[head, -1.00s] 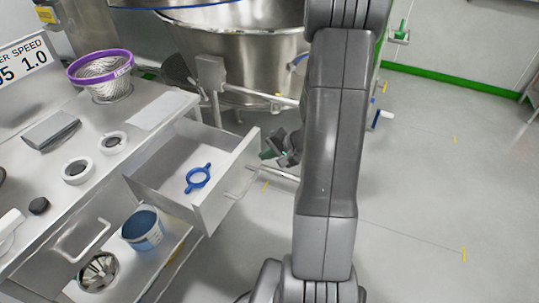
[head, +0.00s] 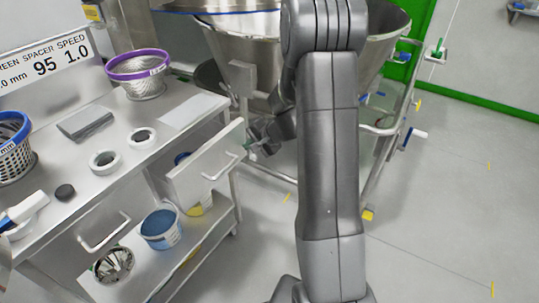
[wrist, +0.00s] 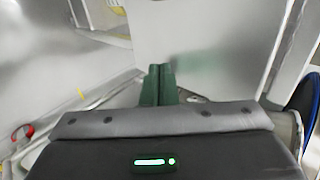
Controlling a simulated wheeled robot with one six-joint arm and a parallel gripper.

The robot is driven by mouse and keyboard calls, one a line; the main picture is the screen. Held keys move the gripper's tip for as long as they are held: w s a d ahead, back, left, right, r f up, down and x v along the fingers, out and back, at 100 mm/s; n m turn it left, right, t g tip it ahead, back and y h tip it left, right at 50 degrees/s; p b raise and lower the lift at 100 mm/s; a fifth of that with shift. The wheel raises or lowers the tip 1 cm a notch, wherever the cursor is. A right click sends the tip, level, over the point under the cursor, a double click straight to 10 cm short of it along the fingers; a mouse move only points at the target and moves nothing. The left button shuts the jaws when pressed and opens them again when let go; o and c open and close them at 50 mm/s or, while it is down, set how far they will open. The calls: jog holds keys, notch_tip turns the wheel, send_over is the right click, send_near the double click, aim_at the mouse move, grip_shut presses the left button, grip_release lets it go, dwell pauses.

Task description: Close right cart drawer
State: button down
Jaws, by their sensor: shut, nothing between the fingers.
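The right cart drawer (head: 190,180) sits under the right end of the steel cart top, only a little open. A narrow gap behind its front shows part of the blue ring (head: 182,158) inside. A bar handle is on the drawer front. My gripper (head: 248,145) is at the right end of the drawer front, partly hidden by my arm. In the wrist view its green fingers (wrist: 160,82) are together and empty, pointing at a pale grey panel that looks like the drawer front. I cannot tell whether they touch it.
The cart top holds a purple-rimmed sieve basket (head: 140,80), white rings (head: 105,162) and a grey block (head: 85,123). A blue-topped tub (head: 160,230) stands on the lower shelf. A large steel bowl (head: 250,50) on a wheeled frame stands close behind. The floor at right is clear.

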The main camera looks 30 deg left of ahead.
jog(key=a, duration=0.5)
jog(key=w+a, duration=0.1)
jog(key=a, duration=0.2)
jog(key=shift+a+p, duration=0.25)
jog(key=shift+p, duration=0.05)
jog(key=shift+w+a+r, duration=0.1)
jog(key=shift+a, duration=0.15)
